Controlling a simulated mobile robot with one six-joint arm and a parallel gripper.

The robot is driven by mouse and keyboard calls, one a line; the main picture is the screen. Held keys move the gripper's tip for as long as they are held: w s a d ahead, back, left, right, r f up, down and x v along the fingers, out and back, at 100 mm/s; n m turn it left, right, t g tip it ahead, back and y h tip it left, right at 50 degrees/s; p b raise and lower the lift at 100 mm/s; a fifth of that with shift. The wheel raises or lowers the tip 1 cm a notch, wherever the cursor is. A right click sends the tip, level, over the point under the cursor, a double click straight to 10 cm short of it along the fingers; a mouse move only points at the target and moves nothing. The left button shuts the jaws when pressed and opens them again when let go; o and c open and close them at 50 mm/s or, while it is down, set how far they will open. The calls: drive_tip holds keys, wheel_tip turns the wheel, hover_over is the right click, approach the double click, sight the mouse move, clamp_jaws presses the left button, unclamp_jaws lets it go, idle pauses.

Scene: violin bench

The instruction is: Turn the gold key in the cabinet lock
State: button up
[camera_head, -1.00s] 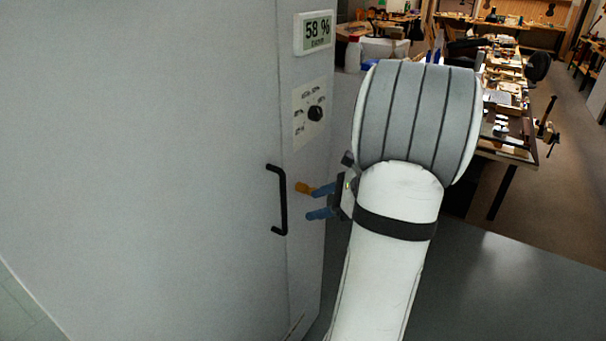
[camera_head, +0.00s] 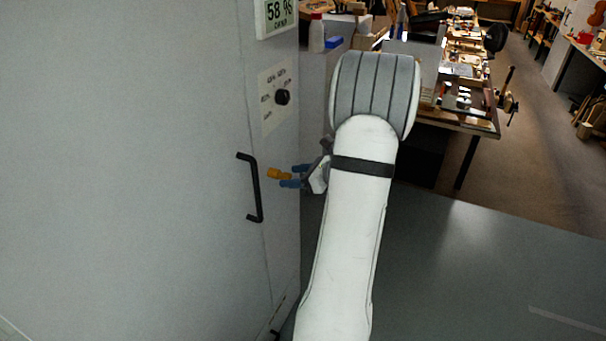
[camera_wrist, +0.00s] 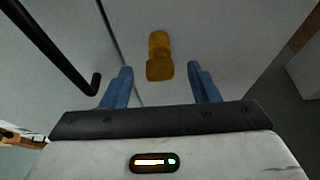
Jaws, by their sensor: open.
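The gold key (camera_head: 279,174) sticks out of the front of the grey cabinet (camera_head: 120,150), to the right of the black door handle. In the wrist view the key (camera_wrist: 159,57) stands just beyond my open fingertips, roughly midway between them, with its flat bow toward me. My gripper (camera_head: 295,176) is open, with its blue fingers pointing left at the key; in the wrist view the gripper (camera_wrist: 160,82) holds nothing. The lock itself is hidden behind the key.
The black handle (camera_head: 252,188) is close left of the key; it also shows in the wrist view (camera_wrist: 55,45). A dial (camera_head: 282,97) and a humidity display (camera_head: 277,14) are above. Workbenches (camera_head: 450,110) stand behind at right. Grey floor (camera_head: 460,270) at right is clear.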

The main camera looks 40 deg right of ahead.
drive_tip(key=c, duration=1.1)
drive_tip(key=o, duration=0.4)
drive_tip(key=shift+c, duration=1.4)
